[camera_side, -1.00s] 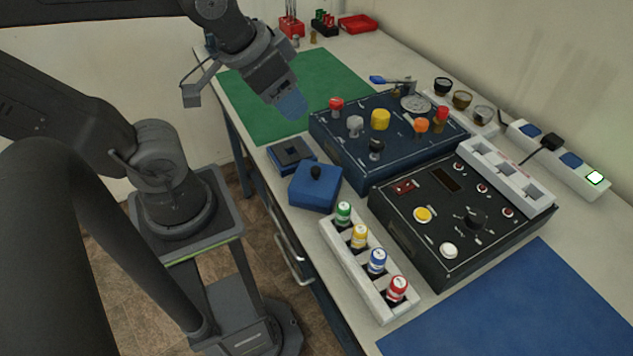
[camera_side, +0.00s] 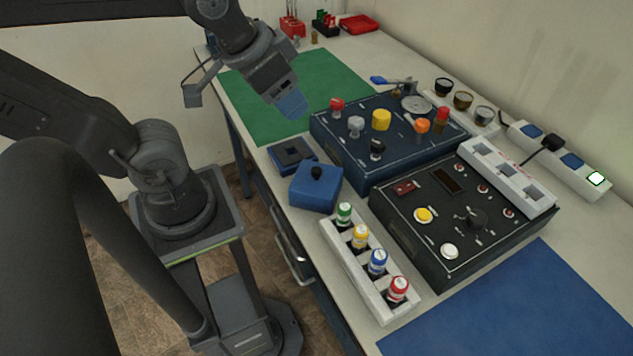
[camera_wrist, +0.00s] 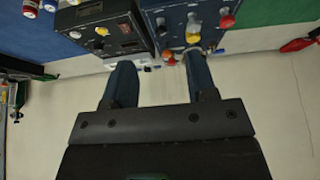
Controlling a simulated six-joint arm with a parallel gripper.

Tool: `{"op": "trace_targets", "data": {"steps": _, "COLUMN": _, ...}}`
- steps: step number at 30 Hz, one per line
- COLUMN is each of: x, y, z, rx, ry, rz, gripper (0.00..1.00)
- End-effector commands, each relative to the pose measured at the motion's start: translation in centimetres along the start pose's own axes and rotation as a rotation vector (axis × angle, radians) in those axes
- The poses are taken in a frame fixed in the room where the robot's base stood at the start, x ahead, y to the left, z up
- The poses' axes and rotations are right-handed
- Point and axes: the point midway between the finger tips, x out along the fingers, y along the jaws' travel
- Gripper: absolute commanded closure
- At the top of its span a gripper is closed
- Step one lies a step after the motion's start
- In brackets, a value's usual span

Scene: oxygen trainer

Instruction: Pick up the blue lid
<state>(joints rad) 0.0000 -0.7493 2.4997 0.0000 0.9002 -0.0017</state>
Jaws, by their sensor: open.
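The blue lid (camera_side: 314,192) is a square blue block with a black knob on top. It sits near the table's front edge in the side view, beside a low blue open box (camera_side: 291,153) with a dark recess. My gripper (camera_side: 293,104) hangs above the green mat, behind and left of the lid and well apart from it. Its blue fingers point down. In the wrist view my gripper (camera_wrist: 160,62) shows its two fingers spread with nothing between them. I cannot make out the lid in the wrist view.
A dark blue panel (camera_side: 340,150) with coloured knobs and a black control panel (camera_side: 430,250) stand right of the lid. A white rack (camera_side: 345,262) of several capped bottles is in front. The green mat (camera_side: 250,75) is bare, as is the blue mat (camera_side: 510,310).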

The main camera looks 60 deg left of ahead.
Motion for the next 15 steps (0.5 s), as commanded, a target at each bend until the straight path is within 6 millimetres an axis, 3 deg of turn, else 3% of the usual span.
{"op": "trace_targets", "data": {"steps": 5, "x": 1.0, "y": -0.1, "z": -0.6, "rx": -0.123, "ry": -0.085, "rz": -0.007, "gripper": 0.48}}
{"op": "trace_targets", "data": {"steps": 15, "x": 6.0, "y": -0.3, "z": -2.6, "rx": -0.641, "ry": -0.403, "rz": -0.138, "gripper": 0.48}}
